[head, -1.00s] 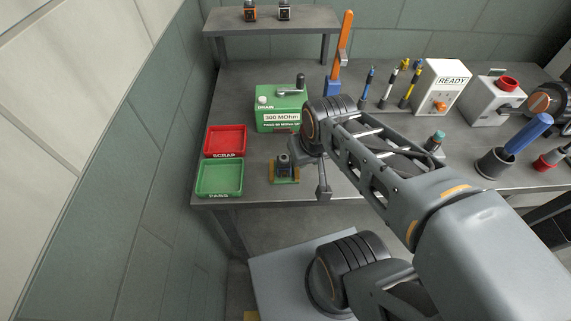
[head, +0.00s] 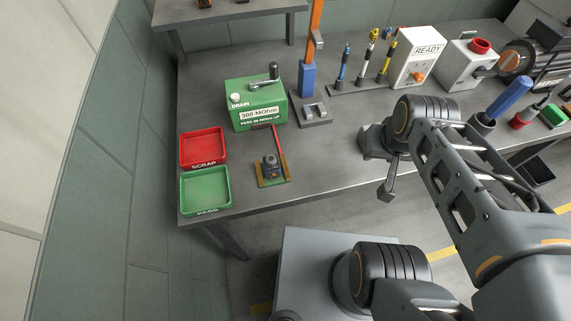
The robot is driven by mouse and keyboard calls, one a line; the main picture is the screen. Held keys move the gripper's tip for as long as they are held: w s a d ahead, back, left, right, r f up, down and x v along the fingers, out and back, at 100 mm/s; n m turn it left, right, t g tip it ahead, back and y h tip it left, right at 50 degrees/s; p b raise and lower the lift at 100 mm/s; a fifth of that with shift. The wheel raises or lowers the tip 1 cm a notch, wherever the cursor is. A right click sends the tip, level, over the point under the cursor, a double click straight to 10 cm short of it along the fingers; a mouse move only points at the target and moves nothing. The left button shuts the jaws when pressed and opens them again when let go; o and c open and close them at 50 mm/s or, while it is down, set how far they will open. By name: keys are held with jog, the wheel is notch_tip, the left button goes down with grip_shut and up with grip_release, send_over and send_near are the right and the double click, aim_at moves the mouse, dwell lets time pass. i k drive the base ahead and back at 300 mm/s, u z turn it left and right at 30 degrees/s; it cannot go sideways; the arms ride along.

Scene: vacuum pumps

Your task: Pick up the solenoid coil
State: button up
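A small dark block with a round top (head: 270,162), which looks like the solenoid coil, sits on a brass-coloured plate (head: 281,180) near the table's front edge. A red bar runs from this plate to the green tester box (head: 256,102). My gripper (head: 372,142) is over the table to the right of the block, clearly apart from it. My wrist and forearm partly cover the gripper. Its fingertips do not show clearly, so I cannot tell whether it is open or holds anything.
A red SCRAP tray (head: 203,162) and a green PASS tray (head: 229,190) are at the left. A blue-and-orange post (head: 308,78) stands behind. Screwdrivers (head: 367,62) and a READY box (head: 414,55) are further right. The table between plate and gripper is clear.

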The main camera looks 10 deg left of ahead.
aim_at(272, 167)
jog(key=k, duration=0.95)
jog(key=u, duration=1)
jog(key=i, duration=0.5)
jog(key=u, duration=0.05)
